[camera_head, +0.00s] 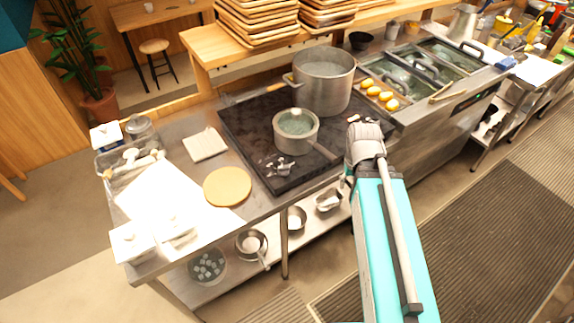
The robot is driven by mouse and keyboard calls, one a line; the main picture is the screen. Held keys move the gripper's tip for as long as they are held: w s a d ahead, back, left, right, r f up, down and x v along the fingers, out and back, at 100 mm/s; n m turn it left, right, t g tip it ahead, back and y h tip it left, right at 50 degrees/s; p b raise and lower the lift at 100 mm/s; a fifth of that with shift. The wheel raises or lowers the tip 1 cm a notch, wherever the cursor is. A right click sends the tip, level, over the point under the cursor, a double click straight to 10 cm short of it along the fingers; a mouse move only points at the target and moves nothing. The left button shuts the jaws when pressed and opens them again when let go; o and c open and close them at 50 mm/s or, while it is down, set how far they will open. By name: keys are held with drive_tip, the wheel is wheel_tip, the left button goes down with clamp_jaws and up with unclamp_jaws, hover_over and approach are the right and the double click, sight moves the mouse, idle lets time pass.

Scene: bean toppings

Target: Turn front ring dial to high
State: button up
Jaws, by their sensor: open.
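The dark stove top (245,130) is set into the steel counter. A small pot with pale green content (296,131) stands on its front part, and a large steel pot (323,82) stands behind it. The front ring dial does not show; my arm covers part of the stove's front side. My teal arm reaches up from the bottom to the counter's front edge, right of the small pot's handle. My gripper (346,181) is mostly hidden beside and behind the arm's end, low at the front edge. Its fingertips and any contact with the dial cannot be made out.
A round wooden board (227,186) and a folded cloth (205,144) lie left of the stove. Yellow items (380,94) and lidded wells (418,77) are to the right. Bowls and a pan (251,243) sit on the lower shelf. Open floor with dark mats (475,220) lies right.

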drive_tip(key=w+a+r+n+p, duration=0.35)
drive_tip(key=w+a+n, duration=0.55)
drive_tip(key=a+n, duration=0.3)
drive_tip(key=r+n+p, duration=0.2)
drive_tip(key=n, duration=0.6)
hover_over(284, 166)
drive_tip(key=shift+a, duration=0.1)
drive_tip(key=shift+f, duration=0.2)
wheel_tip(284, 166, down, 14)
drive_tip(key=b, duration=1.4)
drive_tip(key=shift+r, duration=0.25)
